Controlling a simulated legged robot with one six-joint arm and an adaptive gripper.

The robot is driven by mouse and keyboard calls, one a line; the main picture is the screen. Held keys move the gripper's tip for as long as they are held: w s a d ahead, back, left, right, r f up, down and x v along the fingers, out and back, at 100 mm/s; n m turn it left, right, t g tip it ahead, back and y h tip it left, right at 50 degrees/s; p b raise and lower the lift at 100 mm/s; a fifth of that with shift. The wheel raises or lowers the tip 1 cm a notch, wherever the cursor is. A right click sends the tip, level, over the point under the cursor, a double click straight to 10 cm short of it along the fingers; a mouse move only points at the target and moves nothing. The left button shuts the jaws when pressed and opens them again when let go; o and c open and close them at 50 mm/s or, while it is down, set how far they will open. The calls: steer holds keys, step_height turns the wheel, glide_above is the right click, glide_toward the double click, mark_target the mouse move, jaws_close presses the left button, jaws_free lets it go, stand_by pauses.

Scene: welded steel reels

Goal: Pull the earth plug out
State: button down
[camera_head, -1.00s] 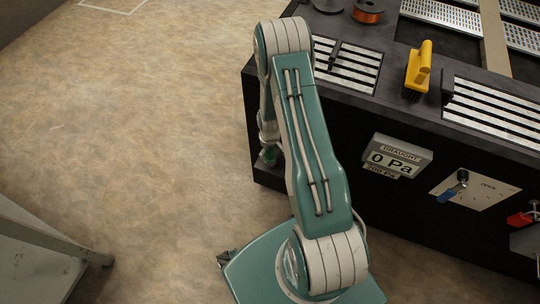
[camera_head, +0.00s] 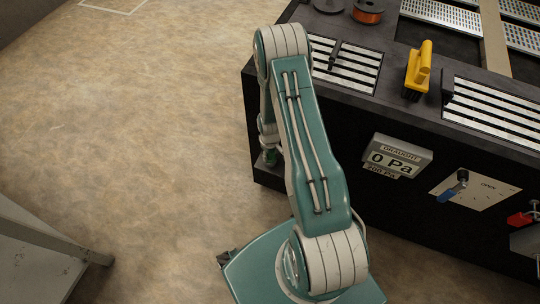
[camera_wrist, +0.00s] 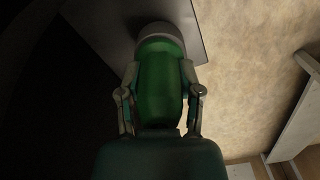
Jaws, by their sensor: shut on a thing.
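The earth plug (camera_wrist: 161,85) shows in the wrist view as a thick green body with a pale grey round end (camera_wrist: 160,33) at its far side. My gripper (camera_wrist: 159,72) is shut on the green body, one finger on each side. The grey end lies against or just in front of a grey plate (camera_wrist: 190,20); I cannot tell whether plug and plate touch. In the head view a small green patch of the plug (camera_head: 271,157) shows low beside the black bench's left end. My arm hides most of the gripper there.
The black bench (camera_head: 320,165) bears slatted grilles, a yellow-handled brush (camera_head: 418,72) and an orange reel (camera_head: 368,11). Its front has a draught gauge reading 0 Pa (camera_head: 397,158) and a blue-handled lever (camera_head: 452,189). A grey table (camera_head: 40,255) stands lower left; the floor between is clear.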

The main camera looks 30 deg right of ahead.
steer(key=shift+r, duration=0.75)
stand_by(0.3)
steer(key=shift+r, duration=4.45)
